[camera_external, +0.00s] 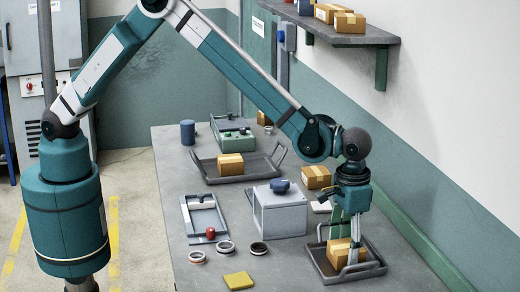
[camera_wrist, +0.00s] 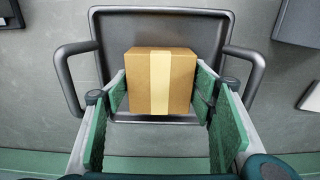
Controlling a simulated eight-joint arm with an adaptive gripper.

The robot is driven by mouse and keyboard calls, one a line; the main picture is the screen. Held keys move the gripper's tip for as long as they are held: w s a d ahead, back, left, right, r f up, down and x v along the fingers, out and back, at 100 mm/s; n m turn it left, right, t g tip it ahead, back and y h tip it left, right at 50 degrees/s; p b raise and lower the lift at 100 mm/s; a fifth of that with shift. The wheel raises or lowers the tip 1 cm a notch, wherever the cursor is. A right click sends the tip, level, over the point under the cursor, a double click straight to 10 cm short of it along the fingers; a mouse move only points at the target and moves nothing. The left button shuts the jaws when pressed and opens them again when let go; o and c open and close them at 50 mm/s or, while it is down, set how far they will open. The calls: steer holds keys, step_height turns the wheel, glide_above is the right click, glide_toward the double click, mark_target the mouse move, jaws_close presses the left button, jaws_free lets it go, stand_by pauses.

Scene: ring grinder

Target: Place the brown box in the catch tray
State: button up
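A brown box (camera_external: 338,255) with a pale tape strip is in the black two-handled tray at the front right (camera_external: 372,268). My gripper (camera_external: 347,243) is low over this tray with its fingers around the box. In the wrist view the box (camera_wrist: 145,85) lies between the green finger pads, near the middle of the tray (camera_wrist: 113,22). The pads are close to its two sides; I cannot tell whether they press on it. The box's underside is hidden. Another brown box (camera_external: 230,164) sits in a second black tray (camera_external: 262,167) farther back. Nothing labels either tray as the catch tray.
A grey machine with a blue knob (camera_external: 280,210) stands left of my gripper. Behind it is a loose brown box (camera_external: 316,177). Rings (camera_external: 226,248), a yellow pad (camera_external: 238,281) and a red-knobbed fixture (camera_external: 205,215) lie left. A wall shelf (camera_external: 345,38) hangs above.

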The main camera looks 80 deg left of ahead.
mark_target(346, 246)
steer(key=shift+o, duration=1.1)
steer(key=shift+r, duration=0.25)
step_height(346, 246, up, 12)
stand_by(0.4)
